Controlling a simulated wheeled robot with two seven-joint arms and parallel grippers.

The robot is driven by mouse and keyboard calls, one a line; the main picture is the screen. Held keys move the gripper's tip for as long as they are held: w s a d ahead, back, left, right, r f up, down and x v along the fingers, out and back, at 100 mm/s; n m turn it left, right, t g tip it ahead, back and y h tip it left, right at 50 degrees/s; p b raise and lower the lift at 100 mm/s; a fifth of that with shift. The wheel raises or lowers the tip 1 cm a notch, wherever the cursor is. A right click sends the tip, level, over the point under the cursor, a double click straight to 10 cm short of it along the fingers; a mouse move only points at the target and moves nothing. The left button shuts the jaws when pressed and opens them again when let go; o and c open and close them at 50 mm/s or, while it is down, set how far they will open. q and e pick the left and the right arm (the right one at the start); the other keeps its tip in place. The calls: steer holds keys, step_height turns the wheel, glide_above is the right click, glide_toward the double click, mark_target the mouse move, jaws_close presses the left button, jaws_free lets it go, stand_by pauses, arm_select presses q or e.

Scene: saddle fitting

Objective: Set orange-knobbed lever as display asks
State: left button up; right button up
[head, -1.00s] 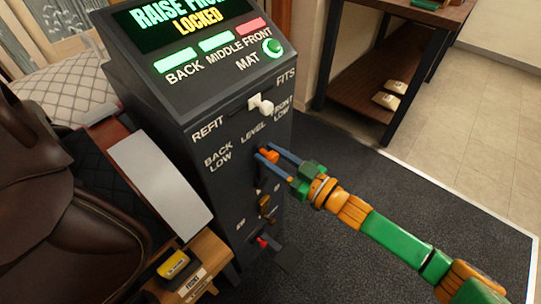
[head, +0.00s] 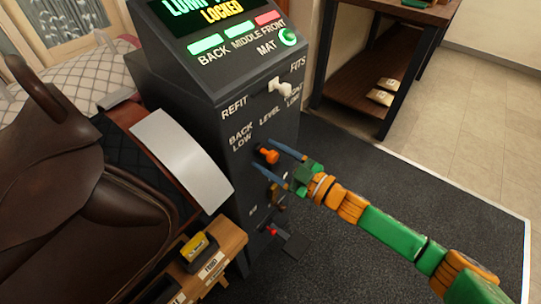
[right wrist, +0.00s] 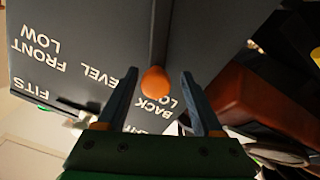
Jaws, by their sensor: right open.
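The orange-knobbed lever (head: 268,156) is on the dark console's front, below the words BACK LOW, LEVEL and FRONT LOW; its knob is nearer the BACK LOW side. My right gripper (head: 265,155) is open, its blue fingers spread on either side of the knob. In the right wrist view the orange knob (right wrist: 155,82) shows between the fingertips, with a gap on each side. The display (head: 205,12) is cut off at the top; a green word starting LUMP and yellow LOCKED show. The BACK and MIDDLE lamps are green, FRONT is red, and MAT is green. My left gripper is out of view.
A white handle (head: 279,88) sits between REFIT and FITS, nearer FITS. Lower on the console is a red-tipped control (head: 271,230). Dark floor mat is clear at right.

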steer(key=shift+d, duration=0.1)
steer(key=v, duration=0.7)
